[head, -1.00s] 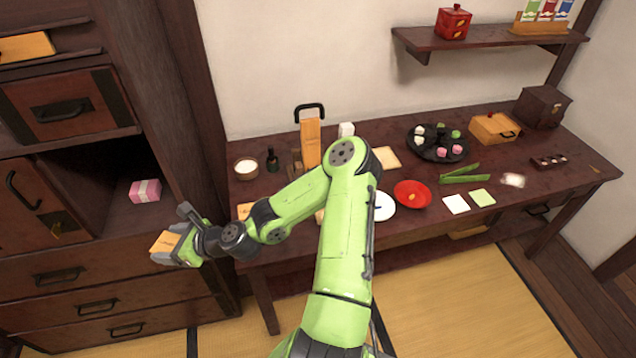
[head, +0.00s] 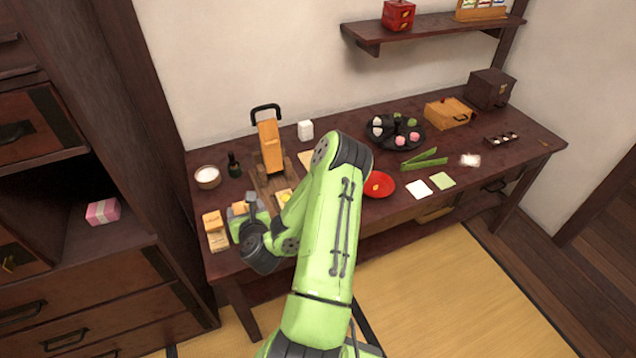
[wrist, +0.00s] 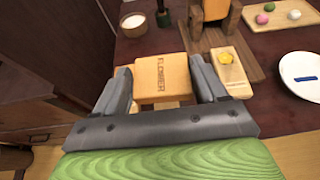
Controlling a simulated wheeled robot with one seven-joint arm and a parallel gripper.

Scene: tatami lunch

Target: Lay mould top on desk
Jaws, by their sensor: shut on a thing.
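The mould top, a light wooden block marked FLOWER (wrist: 163,76), is between the fingers of my gripper (wrist: 162,72) in the wrist view. In the head view the block (head: 239,208) shows small in my gripper (head: 244,209), over the front left of the dark wooden desk (head: 330,218). I cannot tell whether its underside touches the desk. A wooden mould piece with a yellow flower shape (wrist: 226,57) lies to the right of my gripper; it also shows in the head view (head: 285,197).
Other wooden blocks (head: 212,222) lie just left of my gripper. A wooden press with a black handle (head: 269,145), a dark bottle (head: 233,166) and a white-filled bowl (head: 207,177) stand behind. A white plate (wrist: 300,68) is at right. A dark cabinet (head: 85,270) borders the left.

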